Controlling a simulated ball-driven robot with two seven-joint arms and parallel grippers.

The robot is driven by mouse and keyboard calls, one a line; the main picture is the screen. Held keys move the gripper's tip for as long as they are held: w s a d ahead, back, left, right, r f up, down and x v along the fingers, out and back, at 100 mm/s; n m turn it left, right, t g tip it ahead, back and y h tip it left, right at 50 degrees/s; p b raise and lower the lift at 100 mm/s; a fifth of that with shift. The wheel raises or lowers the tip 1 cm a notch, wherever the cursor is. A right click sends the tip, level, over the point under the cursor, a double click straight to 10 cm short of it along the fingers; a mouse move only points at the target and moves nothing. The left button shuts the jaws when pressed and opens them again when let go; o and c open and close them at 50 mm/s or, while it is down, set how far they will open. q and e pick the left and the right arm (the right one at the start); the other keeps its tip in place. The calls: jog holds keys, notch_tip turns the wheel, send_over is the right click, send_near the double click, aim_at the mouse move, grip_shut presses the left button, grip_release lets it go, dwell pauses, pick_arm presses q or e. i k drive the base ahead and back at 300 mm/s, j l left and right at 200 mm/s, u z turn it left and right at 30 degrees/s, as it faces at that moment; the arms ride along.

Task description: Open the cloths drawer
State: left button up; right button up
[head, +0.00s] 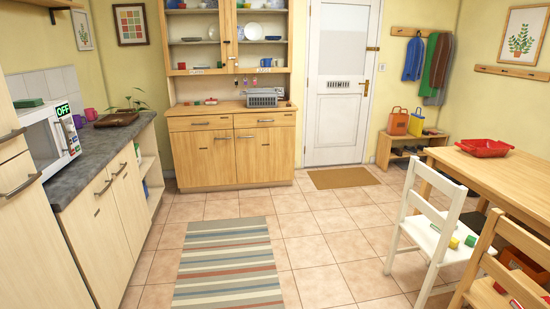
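Neither of my grippers shows in the head view. No drawer carries a label that I can read, so I cannot tell which one is the cloths drawer. The wooden dresser at the back has a left drawer (201,123) and a right drawer (265,119) side by side under its top, both shut. At the far left, a pale wooden unit (22,220) with bar handles is cut off by the picture edge, and its fronts look shut. Any cloths are hidden.
A counter (98,150) with a microwave (48,140) runs along the left. A striped rug (229,265) lies on the open tiled floor before the dresser. A white chair (432,235) and wooden table (500,180) stand at the right. A white door (340,85) is at the back.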

aim_at(246, 120)
jog(key=i, duration=5.5)
